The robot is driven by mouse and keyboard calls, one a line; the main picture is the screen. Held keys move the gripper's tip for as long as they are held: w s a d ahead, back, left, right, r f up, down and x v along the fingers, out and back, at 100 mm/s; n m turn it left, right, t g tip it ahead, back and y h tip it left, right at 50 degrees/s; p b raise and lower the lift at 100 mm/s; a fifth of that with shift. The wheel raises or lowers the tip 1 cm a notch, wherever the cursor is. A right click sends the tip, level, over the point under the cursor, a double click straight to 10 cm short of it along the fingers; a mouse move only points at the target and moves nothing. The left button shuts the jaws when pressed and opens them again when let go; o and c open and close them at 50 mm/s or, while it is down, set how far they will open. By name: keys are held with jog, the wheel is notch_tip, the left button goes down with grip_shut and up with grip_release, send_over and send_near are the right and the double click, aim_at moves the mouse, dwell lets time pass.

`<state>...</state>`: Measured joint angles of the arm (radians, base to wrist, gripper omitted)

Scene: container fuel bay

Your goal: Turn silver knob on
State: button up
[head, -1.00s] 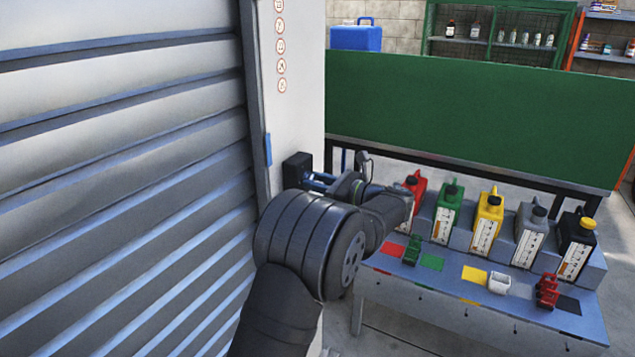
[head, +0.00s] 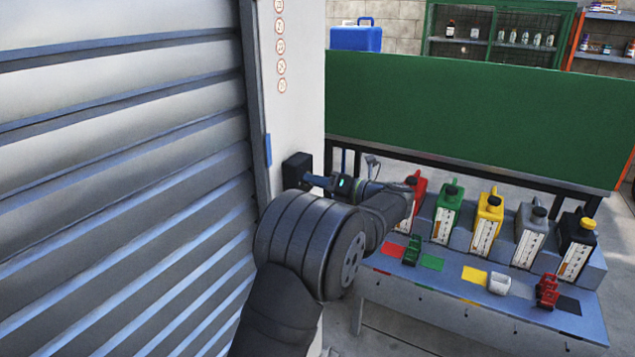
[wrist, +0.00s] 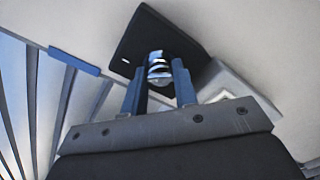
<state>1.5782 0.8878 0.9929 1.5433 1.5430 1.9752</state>
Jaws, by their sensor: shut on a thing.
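The silver knob (wrist: 158,66) shows in the wrist view on a black wall plate (wrist: 150,35), between the two fingers of my gripper (wrist: 158,80). The fingers are shut on the knob, one on each side. In the head view the black plate (head: 296,168) is on the white wall panel, and my gripper (head: 318,180) reaches to it from the right. The knob is hidden there by the gripper and plate. Any mark showing the knob's setting is too small to tell.
A ribbed metal shutter (head: 120,180) fills the left. A bench (head: 450,290) at right holds several coloured jugs, among them a red jug (head: 416,190), close to my arm. A green board (head: 480,120) stands behind them. A blue strip (wrist: 74,61) is left of the plate.

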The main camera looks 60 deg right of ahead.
jog(key=shift+m, duration=0.6)
jog(key=o, duration=1)
jog(key=shift+s, duration=0.1)
jog(key=s, duration=1.7)
jog(key=shift+s+a+r, duration=0.15)
jog(key=shift+a+r, duration=0.05)
jog(key=shift+r, duration=0.1)
